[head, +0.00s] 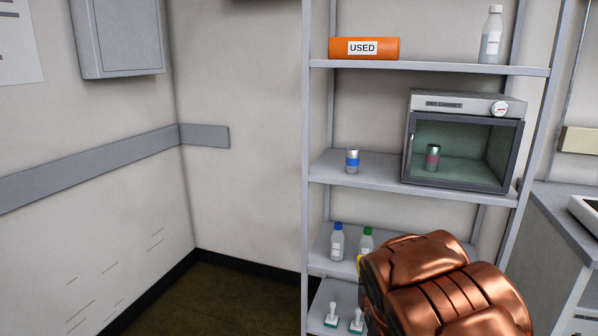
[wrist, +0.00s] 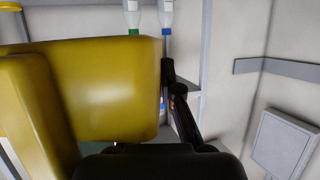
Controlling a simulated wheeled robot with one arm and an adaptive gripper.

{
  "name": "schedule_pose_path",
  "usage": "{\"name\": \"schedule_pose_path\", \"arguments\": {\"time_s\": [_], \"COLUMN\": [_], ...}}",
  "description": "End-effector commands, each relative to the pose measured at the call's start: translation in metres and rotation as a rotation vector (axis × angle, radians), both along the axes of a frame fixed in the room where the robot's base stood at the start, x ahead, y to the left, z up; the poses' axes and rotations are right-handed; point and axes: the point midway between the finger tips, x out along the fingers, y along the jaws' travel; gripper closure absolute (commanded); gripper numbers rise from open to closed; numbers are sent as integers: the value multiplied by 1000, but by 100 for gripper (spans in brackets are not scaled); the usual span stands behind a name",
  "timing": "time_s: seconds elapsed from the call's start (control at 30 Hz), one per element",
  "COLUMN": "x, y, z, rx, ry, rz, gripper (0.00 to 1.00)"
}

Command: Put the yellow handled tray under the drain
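A large smooth yellow body, which I take to be the yellow handled tray (wrist: 105,90), fills the left half of the wrist view, very close to the camera. My gripper (wrist: 163,75) shows one black finger leaning in against the tray's right edge. The other finger is hidden behind the yellow body. The fingers look closed on the tray's edge, though the contact is partly hidden. In the head view my copper-coloured arm covers the gripper, and only a small yellow patch of the tray (head: 360,264) shows at its left side. No drain is recognisable in either view.
A metal shelf rack holds bottles with blue (head: 337,240) and green (head: 366,242) caps near my arm. A drying cabinet (head: 462,145), a can (head: 352,161) and an orange USED box (head: 364,48) are higher up. A counter (head: 565,225) stands right. The floor at left (head: 235,290) is clear.

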Motion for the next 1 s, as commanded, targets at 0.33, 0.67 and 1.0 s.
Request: {"name": "schedule_pose_path", "arguments": {"time_s": [0.33,0.67,1.0], "x": [0,0,0], "y": [0,0,0], "z": [73,131,185], "rx": [1,1,1], "ry": [-1,-1,-1], "rz": [0,1,1], "gripper": [100,100,100]}}
